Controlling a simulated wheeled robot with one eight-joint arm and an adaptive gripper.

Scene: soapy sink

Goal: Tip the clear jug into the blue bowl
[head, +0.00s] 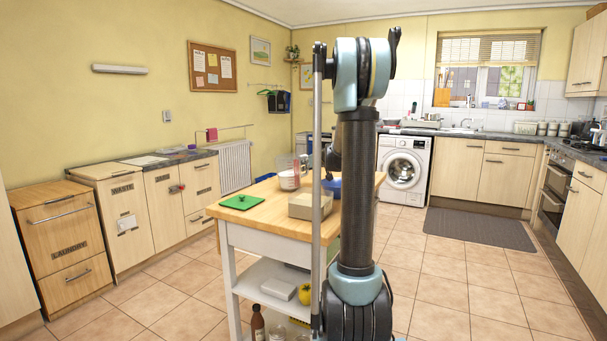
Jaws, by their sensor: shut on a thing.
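The clear jug (288,164) is at the far part of the wooden-topped trolley. It looks upright, with something white in its lower part. I cannot tell whether its base touches the top. The blue bowl (328,187) is just right of the jug, mostly hidden behind my arm and the grey box. My gripper (309,164) is shut on the jug at its right side, small and partly hidden by my arm, so its fingers are hard to make out.
The trolley top (262,217) also bears a green board (242,202) at the left and a grey-beige box (308,206) in front of the bowl. A lower shelf holds a white box and a yellow item.

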